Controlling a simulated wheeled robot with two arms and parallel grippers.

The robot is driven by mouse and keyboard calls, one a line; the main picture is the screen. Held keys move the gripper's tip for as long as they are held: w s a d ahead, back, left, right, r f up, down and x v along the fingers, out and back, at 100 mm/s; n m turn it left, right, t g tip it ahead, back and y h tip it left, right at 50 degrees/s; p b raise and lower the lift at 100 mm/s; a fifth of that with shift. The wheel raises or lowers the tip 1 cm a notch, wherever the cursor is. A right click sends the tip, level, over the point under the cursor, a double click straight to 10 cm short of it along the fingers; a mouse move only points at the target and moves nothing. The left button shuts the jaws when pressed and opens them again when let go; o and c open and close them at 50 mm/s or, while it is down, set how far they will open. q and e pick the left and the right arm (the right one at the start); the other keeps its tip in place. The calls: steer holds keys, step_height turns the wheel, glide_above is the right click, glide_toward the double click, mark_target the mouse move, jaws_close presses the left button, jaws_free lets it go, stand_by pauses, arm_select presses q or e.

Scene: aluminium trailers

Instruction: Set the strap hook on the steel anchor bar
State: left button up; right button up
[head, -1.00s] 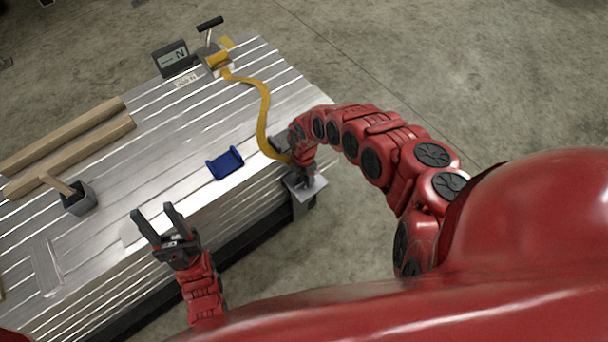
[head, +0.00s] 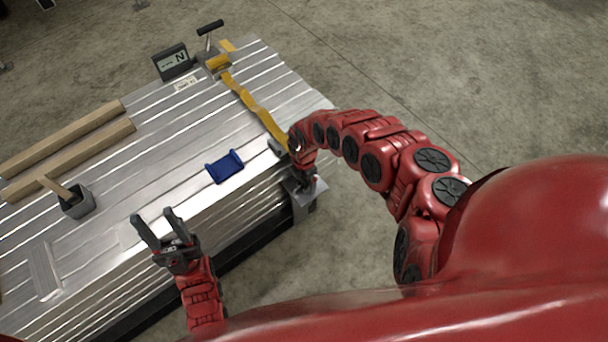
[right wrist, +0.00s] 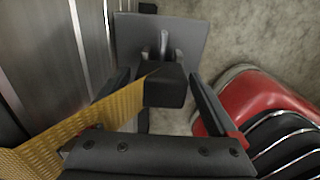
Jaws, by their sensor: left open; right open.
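The yellow strap (head: 250,102) runs from the ratchet (head: 217,62) across the deck to my right gripper (head: 302,178). In the right wrist view the strap (right wrist: 85,122) ends at a dark block (right wrist: 165,88), which looks like the hook end. That block sits between the spread fingers of my right gripper (right wrist: 158,78), with a gap on its right. Just beyond it is a grey steel plate (right wrist: 185,35) with an upright piece; the anchor bar itself is not clear, and I cannot tell whether the hook is around it. My left gripper (head: 151,214) is open and empty over the deck's near edge.
A blue bracket-like piece (head: 224,166) lies on the ribbed aluminium deck (head: 175,155) between my grippers. A display (head: 172,62) stands beside the ratchet. Two wooden beams (head: 75,135) and a grey cup (head: 78,203) are at the left. The deck's middle is clear.

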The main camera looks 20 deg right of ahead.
step_height(320, 180, up, 17)
steer(key=p, duration=0.6)
steer(key=shift+r, duration=0.15)
